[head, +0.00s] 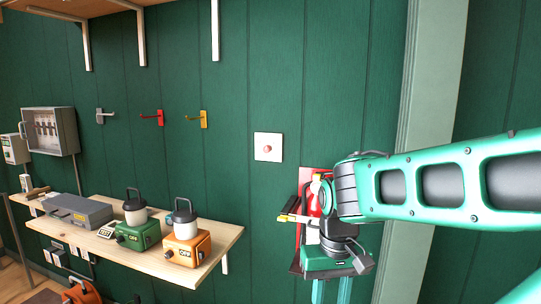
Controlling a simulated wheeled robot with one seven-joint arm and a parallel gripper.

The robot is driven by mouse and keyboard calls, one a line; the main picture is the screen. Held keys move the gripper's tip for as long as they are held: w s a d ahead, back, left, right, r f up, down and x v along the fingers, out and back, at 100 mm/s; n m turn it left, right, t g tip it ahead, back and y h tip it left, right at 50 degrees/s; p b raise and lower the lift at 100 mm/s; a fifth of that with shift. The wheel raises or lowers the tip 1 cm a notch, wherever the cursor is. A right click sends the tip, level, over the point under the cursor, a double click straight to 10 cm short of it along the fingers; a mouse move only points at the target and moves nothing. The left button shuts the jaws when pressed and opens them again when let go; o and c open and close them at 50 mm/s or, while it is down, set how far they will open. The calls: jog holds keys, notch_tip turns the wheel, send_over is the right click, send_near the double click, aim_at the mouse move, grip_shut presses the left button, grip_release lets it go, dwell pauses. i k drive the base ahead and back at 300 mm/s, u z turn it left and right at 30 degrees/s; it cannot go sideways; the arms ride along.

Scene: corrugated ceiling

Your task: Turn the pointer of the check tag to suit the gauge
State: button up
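A red object like a fire extinguisher (313,201) stands against a red backing (305,178) on the green wall, right of centre. My arm and wrist cover much of it, and I cannot make out a gauge face. A thin yellow and white piece (293,217) sticks out to its left; I cannot tell whether it is the check tag, and no pointer can be read. My gripper (331,292) hangs in front of the lower part, pointing down. Its two teal fingers show apart, with a gap between them; their tips are cut off by the bottom edge.
A wooden shelf (215,236) at left holds a green lantern-like unit (138,236), an orange one (187,251) and a grey box (79,211). A white plate with a red button (268,147) and several hooks are on the wall. A pale post (432,90) stands at right.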

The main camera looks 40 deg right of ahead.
aim_at(267, 149)
jog(key=k, duration=1.4)
jog(key=u, duration=0.35)
jog(key=i, duration=1)
